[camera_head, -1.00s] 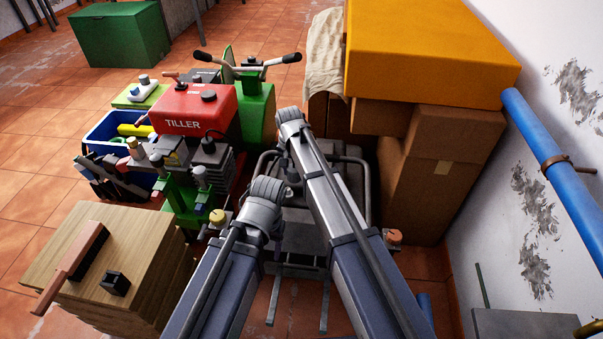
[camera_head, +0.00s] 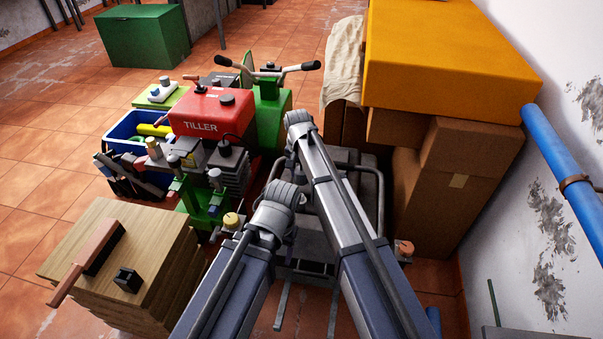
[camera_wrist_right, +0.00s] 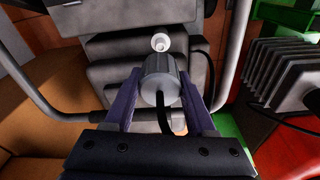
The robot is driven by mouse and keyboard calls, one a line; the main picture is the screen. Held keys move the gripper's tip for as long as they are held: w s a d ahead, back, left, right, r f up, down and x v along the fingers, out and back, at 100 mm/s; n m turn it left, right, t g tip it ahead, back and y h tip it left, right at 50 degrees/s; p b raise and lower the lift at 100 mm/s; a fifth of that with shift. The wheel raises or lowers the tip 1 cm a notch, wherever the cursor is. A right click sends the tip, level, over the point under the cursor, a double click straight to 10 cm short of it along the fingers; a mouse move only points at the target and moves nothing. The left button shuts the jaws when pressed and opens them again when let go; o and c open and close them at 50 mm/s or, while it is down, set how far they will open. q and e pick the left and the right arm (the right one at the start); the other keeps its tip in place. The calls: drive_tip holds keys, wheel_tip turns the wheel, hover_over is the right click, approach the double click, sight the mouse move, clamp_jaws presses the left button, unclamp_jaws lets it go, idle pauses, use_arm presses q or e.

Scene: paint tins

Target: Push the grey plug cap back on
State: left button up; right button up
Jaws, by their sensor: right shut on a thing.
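My right gripper (camera_wrist_right: 159,92) is shut on the grey plug cap (camera_wrist_right: 160,74), with one finger on each side of it. A black cable runs from the cap back toward the wrist. Just beyond the cap in the right wrist view is the pale spark plug (camera_wrist_right: 161,42), standing out from a dark stepped engine block (camera_wrist_right: 118,74). The cap and plug look almost lined up; I cannot tell whether they touch. In the head view my arm links hide the cap, the plug and the gripper fingers. My left gripper does not show.
A metal tube guard (camera_wrist_right: 50,108) surrounds the work spot, with black cooling fins (camera_wrist_right: 285,75) at right. The head view shows a red tiller (camera_head: 212,118), a wooden block stack (camera_head: 150,250), a blue crate (camera_head: 118,128) and cardboard boxes (camera_head: 465,165) close on the right.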

drive_tip(key=b, duration=0.6)
hover_over(302, 195)
drive_tip(key=shift+a+f, duration=0.1)
drive_tip(key=shift+f, duration=2.8)
drive_tip(key=shift+f+b, duration=1.6)
drive_tip(key=shift+f, duration=0.15)
idle(0.4)
drive_tip(key=o, duration=1.2)
drive_tip(key=r+p, duration=0.5)
drive_tip(key=s+r+p, duration=0.1)
drive_tip(key=r+p, duration=0.1)
drive_tip(key=p, duration=0.1)
drive_tip(key=shift+a+r, duration=0.2)
drive_tip(key=shift+r, duration=0.2)
